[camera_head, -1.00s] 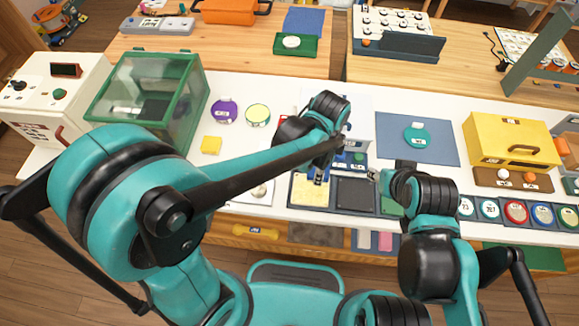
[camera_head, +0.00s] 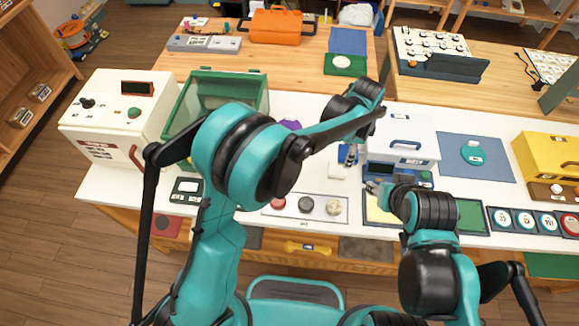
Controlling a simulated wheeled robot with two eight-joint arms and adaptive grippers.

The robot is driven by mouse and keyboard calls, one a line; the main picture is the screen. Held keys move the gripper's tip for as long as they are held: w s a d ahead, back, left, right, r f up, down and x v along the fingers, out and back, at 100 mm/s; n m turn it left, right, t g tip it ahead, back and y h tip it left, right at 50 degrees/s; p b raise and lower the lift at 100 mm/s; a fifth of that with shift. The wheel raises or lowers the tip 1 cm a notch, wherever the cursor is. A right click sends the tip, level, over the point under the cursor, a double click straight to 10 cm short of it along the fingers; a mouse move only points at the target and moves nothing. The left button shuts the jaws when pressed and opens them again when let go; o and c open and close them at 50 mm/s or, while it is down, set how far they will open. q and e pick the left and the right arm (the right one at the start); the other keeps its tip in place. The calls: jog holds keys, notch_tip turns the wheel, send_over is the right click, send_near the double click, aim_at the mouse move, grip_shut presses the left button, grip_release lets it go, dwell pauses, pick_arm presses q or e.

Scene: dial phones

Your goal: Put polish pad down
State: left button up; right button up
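I cannot pick out the polish pad for certain. A yellow square pad (camera_head: 378,213) lies in a dark tray at the front of the white table, partly hidden by my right gripper. A green pad (camera_head: 471,216) lies in the same row, to the right. My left gripper (camera_head: 348,158) is over the table, left of the white machine; a small white block (camera_head: 338,172) shows just below it, and I cannot tell if they touch. My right gripper (camera_head: 373,187) is just above the yellow pad's far edge. The finger openings are too small to judge.
A white machine (camera_head: 402,140) with a blue handle stands behind the pads. A green-framed case (camera_head: 215,90) is at left, partly behind my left arm. A panel with round knobs (camera_head: 306,205) lies at the front. A blue mat (camera_head: 478,155) holds a teal disc (camera_head: 473,153).

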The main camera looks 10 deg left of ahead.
pick_arm(q)
jog(key=b, duration=0.3)
send_over(309, 169)
notch_tip(309, 169, down, 7)
jog(key=shift+s, duration=0.15)
jog(key=shift+a+f+b, duration=0.1)
jog(key=shift+f+b, duration=0.55)
jog(key=shift+f, duration=1.35)
jog(key=shift+f, duration=0.1)
jog(key=o, duration=1.2)
jog(key=shift+r, duration=0.45)
notch_tip(309, 169, up, 12)
jog(key=p, duration=0.3)
jog(key=shift+s+f, duration=0.15)
jog(key=shift+f, duration=0.1)
